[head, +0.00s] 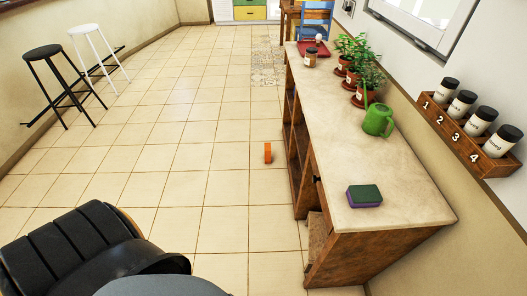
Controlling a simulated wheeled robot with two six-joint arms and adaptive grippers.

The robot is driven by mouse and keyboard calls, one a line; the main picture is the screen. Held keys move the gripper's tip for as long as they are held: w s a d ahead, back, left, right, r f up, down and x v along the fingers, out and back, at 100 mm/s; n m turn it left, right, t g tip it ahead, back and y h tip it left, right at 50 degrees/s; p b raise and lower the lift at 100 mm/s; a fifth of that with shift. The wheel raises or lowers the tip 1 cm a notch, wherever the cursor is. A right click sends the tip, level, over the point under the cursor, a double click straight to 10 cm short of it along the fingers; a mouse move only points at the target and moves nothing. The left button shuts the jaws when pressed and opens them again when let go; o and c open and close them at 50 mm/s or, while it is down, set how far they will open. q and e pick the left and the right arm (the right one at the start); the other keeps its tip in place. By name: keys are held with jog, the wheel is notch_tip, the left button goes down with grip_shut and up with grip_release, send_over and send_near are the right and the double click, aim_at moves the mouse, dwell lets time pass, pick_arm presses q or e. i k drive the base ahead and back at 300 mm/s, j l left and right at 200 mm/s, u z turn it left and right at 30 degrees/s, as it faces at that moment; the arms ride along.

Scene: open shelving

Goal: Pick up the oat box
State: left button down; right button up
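A small orange box (267,152) stands on the tiled floor, just left of the shelf unit in the head view. It may be the oat box, but it is too small for me to read any label. Neither of my grippers is in view.
The wooden shelf unit (404,208) carries a green and purple sponge (364,196), a green watering can (377,121), three potted plants, a jar (310,58) and a red tray. A wall rack (462,150) holds several jars. Black (58,82) and white stools stand far left. The middle floor is clear.

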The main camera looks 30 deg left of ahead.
aim_at(268, 148)
jog(key=i+j+u, duration=0.1)
jog(key=i+j, duration=0.25)
jog(key=j, duration=0.25)
jog(key=i+j, duration=0.35)
jog(key=j, duration=0.25)
jog(key=i+j+u, duration=0.15)
jog(key=i+j, duration=0.2)
jog(key=j, duration=0.25)
jog(key=i+j, duration=0.4)
jog(key=j, duration=0.15)
jog(key=i+j+u, duration=0.15)
jog(key=i+j, duration=0.2)
jog(key=j, duration=0.2)
